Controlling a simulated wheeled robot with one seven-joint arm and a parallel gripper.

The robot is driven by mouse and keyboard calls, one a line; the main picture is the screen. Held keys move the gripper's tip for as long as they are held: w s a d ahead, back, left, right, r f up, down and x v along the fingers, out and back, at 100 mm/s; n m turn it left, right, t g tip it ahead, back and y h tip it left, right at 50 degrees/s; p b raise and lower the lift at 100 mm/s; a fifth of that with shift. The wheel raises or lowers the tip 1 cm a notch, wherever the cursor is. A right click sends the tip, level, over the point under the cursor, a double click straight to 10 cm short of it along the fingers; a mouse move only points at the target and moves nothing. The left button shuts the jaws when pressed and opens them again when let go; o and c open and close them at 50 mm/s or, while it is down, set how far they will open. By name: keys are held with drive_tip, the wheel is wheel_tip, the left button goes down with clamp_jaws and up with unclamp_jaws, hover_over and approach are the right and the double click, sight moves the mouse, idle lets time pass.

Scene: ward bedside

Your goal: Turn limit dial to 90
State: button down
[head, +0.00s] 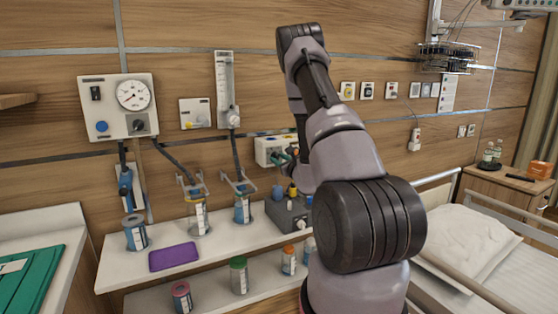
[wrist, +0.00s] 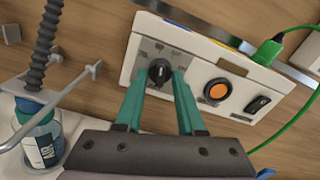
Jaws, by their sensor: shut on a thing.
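The dial itself is hidden there. The exact setting of the dial cannot be read.
An orange button (wrist: 217,90), a black rocker switch (wrist: 258,104) and a green plug (wrist: 268,50) with cable sit right of the dial. A corrugated hose (wrist: 46,40) and jar (wrist: 38,140) stand left. A shelf (head: 215,240) with bottles runs below.

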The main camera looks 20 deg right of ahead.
drive_tip(key=shift+n, duration=0.5)
drive_tip(key=c, duration=0.5)
unclamp_jaws()
drive_tip(key=shift+s, duration=0.15)
drive_tip(key=s, duration=1)
drive_tip(key=shift+s+d, duration=0.2)
drive_tip(key=shift+s, duration=0.1)
